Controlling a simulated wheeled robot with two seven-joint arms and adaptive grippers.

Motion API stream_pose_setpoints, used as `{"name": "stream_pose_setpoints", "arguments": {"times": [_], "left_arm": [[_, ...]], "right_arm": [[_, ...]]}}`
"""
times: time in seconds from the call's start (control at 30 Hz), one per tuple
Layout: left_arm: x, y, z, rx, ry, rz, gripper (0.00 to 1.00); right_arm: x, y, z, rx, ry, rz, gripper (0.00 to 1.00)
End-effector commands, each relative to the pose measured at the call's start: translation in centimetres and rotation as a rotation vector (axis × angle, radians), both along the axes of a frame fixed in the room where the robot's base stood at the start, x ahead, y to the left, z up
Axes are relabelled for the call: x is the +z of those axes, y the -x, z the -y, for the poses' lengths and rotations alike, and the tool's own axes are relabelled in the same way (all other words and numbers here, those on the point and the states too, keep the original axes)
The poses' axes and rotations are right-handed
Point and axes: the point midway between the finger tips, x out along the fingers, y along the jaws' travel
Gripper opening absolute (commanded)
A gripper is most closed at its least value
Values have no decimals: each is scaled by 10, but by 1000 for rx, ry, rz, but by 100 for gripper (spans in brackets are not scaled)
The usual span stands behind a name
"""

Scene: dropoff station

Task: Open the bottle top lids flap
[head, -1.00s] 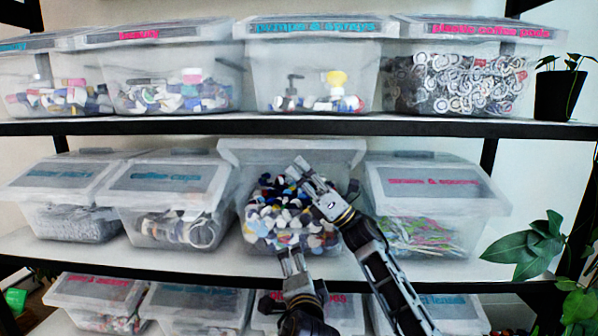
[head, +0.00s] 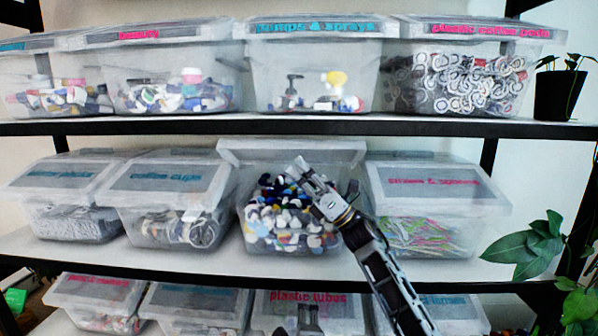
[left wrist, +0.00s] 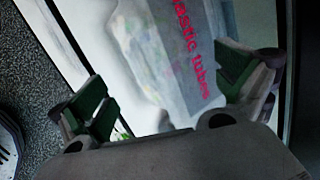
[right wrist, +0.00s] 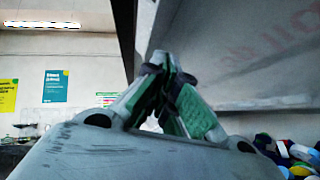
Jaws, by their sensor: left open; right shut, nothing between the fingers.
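The bottle top bin (head: 247,218), a clear box full of blue, white and coloured caps (head: 290,228), stands in the middle of the second shelf. Its lid flap (head: 290,150) is raised at the back. The flap's underside (right wrist: 250,60), with faint reversed red letters, fills the upper right of the right wrist view. My right gripper (head: 298,170) is shut and empty over the open bin, close in front of the flap; contact cannot be told.
The coffee cups bin (head: 165,180) and the straws bin (head: 435,185) flank the bottle top bin closely. The upper shelf edge (head: 300,127) runs above it. The plastic tubes bin (head: 345,310) is below. Plants stand at the right (head: 545,245).

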Motion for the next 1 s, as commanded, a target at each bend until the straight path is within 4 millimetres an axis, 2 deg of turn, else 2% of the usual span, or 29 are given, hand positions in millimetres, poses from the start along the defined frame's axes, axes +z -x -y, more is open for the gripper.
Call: {"name": "stream_pose_setpoints", "arguments": {"times": [0.03, 0.47, 0.73, 1.0], "left_arm": [[-16, -2, -1, 10, 25, -12, 100], [-143, -10, -11, 154, 351, -89, 100], [-223, 1, -27, 294, 572, -143, 100], [-299, 23, -49, 473, 796, -192, 100]], "right_arm": [[0, 0, 0, 0, 0, 0, 0], [0, 0, 0, 0, 0, 0, 0], [0, 0, 0, 0, 0, 0, 0], [0, 0, 0, 0, 0, 0, 0]]}}
